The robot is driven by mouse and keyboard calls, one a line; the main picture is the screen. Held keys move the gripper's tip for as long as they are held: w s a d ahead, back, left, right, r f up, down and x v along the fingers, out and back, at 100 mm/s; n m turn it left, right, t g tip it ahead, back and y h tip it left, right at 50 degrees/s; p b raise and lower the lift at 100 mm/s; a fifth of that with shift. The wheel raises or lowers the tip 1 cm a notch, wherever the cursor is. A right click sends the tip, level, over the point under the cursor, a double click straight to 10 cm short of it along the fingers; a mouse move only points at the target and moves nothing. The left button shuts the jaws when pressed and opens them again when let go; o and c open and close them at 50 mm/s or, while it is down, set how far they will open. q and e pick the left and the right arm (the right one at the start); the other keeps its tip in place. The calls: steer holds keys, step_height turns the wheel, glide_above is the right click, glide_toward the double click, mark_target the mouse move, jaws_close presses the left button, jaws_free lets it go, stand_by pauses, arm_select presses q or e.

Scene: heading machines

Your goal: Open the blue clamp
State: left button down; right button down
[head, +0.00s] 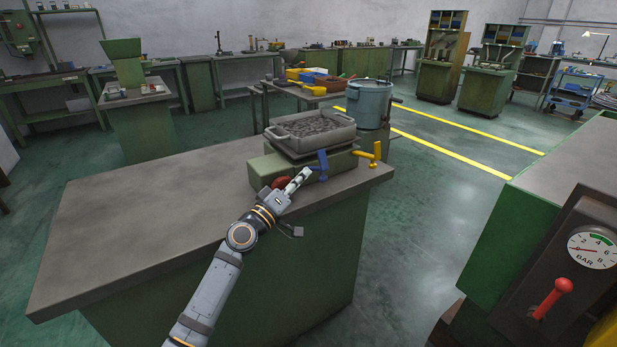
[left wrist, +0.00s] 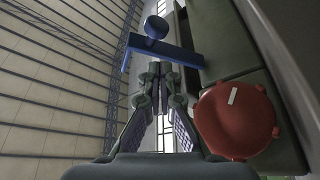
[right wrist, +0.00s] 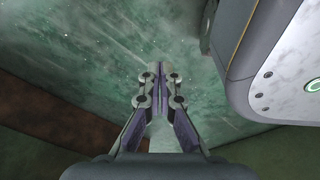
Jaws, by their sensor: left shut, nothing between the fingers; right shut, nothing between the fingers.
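The blue clamp (head: 322,165) is on the front side of the green machine block on the near bench, below the metal tray. In the left wrist view the blue clamp (left wrist: 162,50) shows as a bar with a round knob, just beyond my fingertips. My left gripper (head: 304,174) is shut and empty, close to the left of the blue clamp; I cannot tell if it touches. It also shows in the left wrist view (left wrist: 161,70). My right gripper (right wrist: 160,72) is shut and empty, over green floor, and is not seen in the head view.
A yellow clamp (head: 374,155) stands right of the blue one. A red round knob (left wrist: 235,120) is beside my left gripper. A grey tray of small parts (head: 342,141) sits on the block (head: 262,170). A gauge panel with a red lever (head: 553,298) is at the right.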

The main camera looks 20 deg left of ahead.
arm_select(q)
steer(key=shift+w+d+f, duration=0.1)
steer(key=shift+d+f, duration=0.4)
steer(key=shift+d, duration=0.4)
arm_select(e)
steer(key=shift+s, duration=0.1)
arm_select(q)
steer(key=f+m+b, duration=0.2)
steer(key=b, duration=0.5)
steer(key=shift+h, duration=0.4)
arm_select(e)
steer(key=w+a+r, duration=0.2)
steer(key=w+r, duration=0.6)
steer(key=w, duration=0.3)
steer(key=shift+w+a, duration=0.3)
steer(key=shift+a, duration=0.05)
arm_select(q)
steer(key=shift+r, duration=0.15)
